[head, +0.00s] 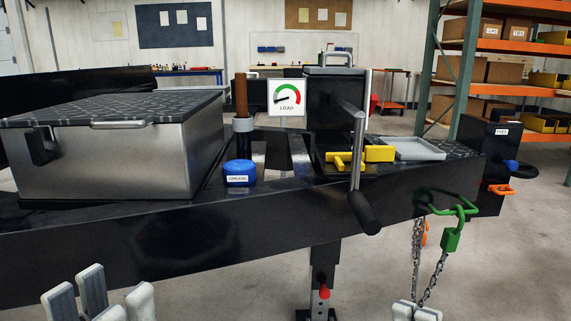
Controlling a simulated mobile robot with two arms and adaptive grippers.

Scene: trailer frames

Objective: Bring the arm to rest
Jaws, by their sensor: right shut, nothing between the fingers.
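My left gripper (98,298) is at the bottom left edge, in front of the dark trailer frame. Its pale finger parts stand apart, with no object seen between them. My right gripper (416,312) shows only as pale fingertips at the bottom edge, right of centre. It is shut and empty. A hanging chain (434,280) ends just above it in the picture; I cannot tell whether they touch. Most of both arms is out of view.
The black trailer frame (150,245) spans the view, with a metal toolbox (120,160), blue container (239,172), crank handle (358,160), yellow part (379,153) and grey tray (412,148). Shelves (470,60) stand behind. Floor is clear at lower right.

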